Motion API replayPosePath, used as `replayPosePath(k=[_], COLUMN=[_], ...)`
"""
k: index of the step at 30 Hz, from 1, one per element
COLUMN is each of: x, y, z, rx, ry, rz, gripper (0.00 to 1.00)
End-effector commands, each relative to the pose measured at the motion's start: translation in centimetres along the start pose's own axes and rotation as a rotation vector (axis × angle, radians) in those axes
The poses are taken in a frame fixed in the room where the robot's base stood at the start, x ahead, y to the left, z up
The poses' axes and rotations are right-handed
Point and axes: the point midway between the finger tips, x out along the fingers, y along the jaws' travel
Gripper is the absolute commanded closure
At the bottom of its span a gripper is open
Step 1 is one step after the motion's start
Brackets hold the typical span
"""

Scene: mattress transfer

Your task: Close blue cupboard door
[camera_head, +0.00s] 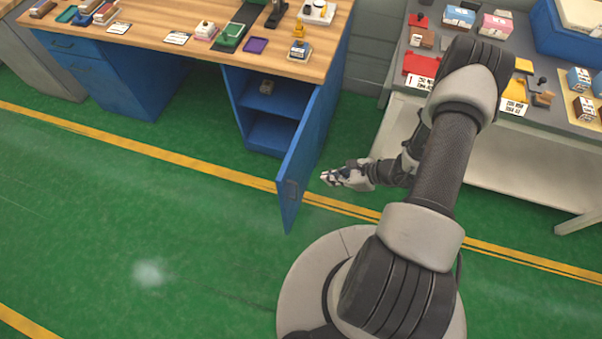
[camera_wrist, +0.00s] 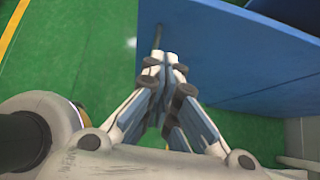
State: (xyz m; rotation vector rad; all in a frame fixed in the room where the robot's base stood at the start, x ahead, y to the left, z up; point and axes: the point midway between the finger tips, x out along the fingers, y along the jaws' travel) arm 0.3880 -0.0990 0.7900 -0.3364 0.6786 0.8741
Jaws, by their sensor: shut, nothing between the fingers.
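The blue cupboard door (camera_head: 305,152) stands open, swung out from the right side of the blue cupboard (camera_head: 270,103) under the wooden workbench. A dark handle (camera_head: 292,190) shows near the door's free edge. My gripper (camera_head: 326,177) is shut and empty, just right of the door in the head view. In the wrist view my gripper (camera_wrist: 168,58) points at the blue door panel (camera_wrist: 200,45), near its edge. I cannot tell whether the fingertips touch the panel.
The wooden bench top (camera_head: 150,25) holds several small items. A second table (camera_head: 480,130) with boxes stands at the right, beyond my arm. The green floor (camera_head: 130,220) left of the door is clear.

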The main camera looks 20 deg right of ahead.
Motion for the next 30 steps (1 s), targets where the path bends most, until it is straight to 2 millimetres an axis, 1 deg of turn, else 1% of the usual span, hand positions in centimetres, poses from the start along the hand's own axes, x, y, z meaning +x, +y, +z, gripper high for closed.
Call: replayPosePath(k=[5,8,12,17,18,24,30], x=[2.0,4.0,7.1,10.4,10.8,12.5,12.9], y=[0.1,0.2,0.2,0.2,0.1,0.1,0.0], z=[-0.2,-0.3,-0.3,-0.3,0.4,2.1,2.6], rx=[0.003,0.002,0.000,0.001,-0.003,-0.001,0.002], ry=[0.001,0.001,0.001,0.000,0.000,0.001,0.001], rz=[0.001,0.004,0.005,0.004,0.003,0.001,0.000], gripper=[1.00,1.00,1.00,1.00,1.00,1.00,1.00])
